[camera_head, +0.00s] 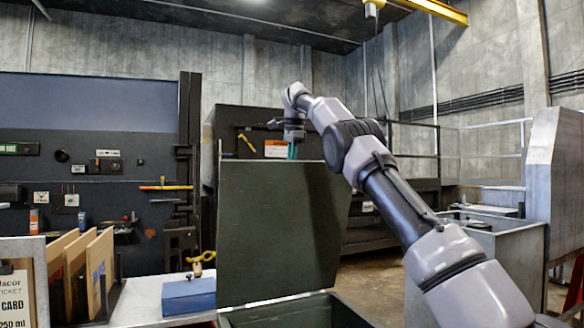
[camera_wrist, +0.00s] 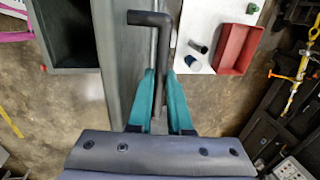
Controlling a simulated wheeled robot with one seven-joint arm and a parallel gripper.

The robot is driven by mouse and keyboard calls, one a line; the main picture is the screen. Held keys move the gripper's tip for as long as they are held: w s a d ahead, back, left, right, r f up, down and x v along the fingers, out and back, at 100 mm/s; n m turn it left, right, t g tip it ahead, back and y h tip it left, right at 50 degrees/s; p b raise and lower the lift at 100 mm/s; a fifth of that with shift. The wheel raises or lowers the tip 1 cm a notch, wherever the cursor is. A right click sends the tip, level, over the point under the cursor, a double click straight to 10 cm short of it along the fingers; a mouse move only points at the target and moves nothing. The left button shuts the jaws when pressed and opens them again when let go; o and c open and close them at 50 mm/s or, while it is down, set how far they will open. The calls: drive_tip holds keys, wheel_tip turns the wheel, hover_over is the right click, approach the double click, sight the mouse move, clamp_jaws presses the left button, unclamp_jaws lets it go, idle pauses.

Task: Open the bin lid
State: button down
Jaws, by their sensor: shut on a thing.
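The bin lid (camera_head: 280,225) is a dark green panel, standing raised and nearly upright above the bin (camera_head: 285,304) in the head view. My gripper (camera_head: 292,150) is at the lid's top edge. In the wrist view its teal fingers (camera_wrist: 161,88) are closed around a dark bent handle bar (camera_wrist: 150,18). The lid shows almost edge-on as a grey-green strip (camera_wrist: 120,50) just left of the handle. The bin's inside is mostly out of view in the head view.
A blue box (camera_head: 188,296) lies on the white bench left of the bin. Wooden boards (camera_head: 80,265) stand farther left. A red tray (camera_wrist: 240,48) shows right of my gripper in the wrist view. A grey container (camera_head: 490,240) stands to the right.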

drive_tip(key=shift+f, duration=0.25)
drive_tip(key=c, duration=0.8)
unclamp_jaws()
drive_tip(key=shift+w, duration=0.15)
drive_tip(key=shift+c, duration=0.2)
drive_tip(key=shift+r, duration=0.1)
